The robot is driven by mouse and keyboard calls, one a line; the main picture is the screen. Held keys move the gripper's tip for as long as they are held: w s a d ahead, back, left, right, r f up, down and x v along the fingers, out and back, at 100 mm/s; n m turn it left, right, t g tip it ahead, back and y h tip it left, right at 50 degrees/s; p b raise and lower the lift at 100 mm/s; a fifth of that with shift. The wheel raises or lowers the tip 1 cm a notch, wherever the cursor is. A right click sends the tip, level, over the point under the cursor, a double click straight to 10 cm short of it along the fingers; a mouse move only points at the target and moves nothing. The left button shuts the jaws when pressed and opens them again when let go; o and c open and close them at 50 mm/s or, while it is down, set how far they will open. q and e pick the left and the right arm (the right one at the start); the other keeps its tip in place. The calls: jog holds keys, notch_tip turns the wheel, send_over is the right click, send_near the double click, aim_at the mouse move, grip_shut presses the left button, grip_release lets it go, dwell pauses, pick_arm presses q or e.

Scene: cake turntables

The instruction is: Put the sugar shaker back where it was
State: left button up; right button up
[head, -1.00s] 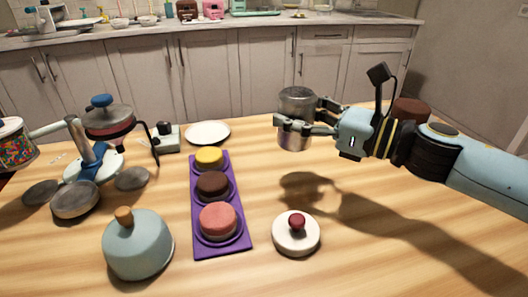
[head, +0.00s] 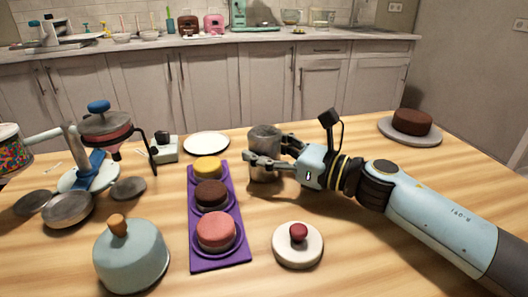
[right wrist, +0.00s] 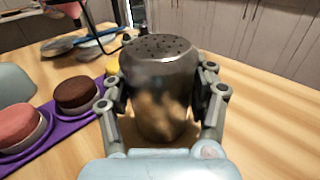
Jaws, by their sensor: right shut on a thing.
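The sugar shaker (head: 264,138) is a metal cylinder with a domed, perforated top. It stands upright, just right of the purple tray, at or very near the tabletop; I cannot tell if its base touches. My right gripper (head: 266,163) is shut on its sides. In the right wrist view, the shaker (right wrist: 160,80) sits between both fingers (right wrist: 160,95), its holed top clear above them. My left gripper is not in view.
The purple tray (head: 218,258) holds yellow, brown and pink cakes. A white lid with a red knob (head: 297,246) lies in front. A blue dome (head: 131,257) stands front left. A white plate (head: 207,144) lies behind. A brown cake (head: 412,122) stands on a turntable back right.

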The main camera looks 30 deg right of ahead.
aim_at(279, 155)
jog(key=shift+f+b, duration=0.25)
jog(key=shift+b, duration=0.05)
jog(key=o, duration=1.4)
jog(key=shift+r, duration=0.1)
jog(key=shift+s+d+r+p, duration=0.1)
jog(key=shift+s+r+p, duration=0.05)
jog(key=shift+p, duration=0.15)
jog(key=b+v, duration=0.2)
jog(key=v, duration=0.5)
jog(key=shift+s, duration=0.15)
jog(key=p+v, duration=0.1)
jog(key=v, duration=0.2)
jog(key=shift+s+d+r+p, duration=0.1)
jog(key=shift+s+d+p, duration=0.1)
jog(key=shift+p, duration=0.15)
jog(key=shift+s+d, duration=0.15)
jog(key=shift+s, duration=0.2)
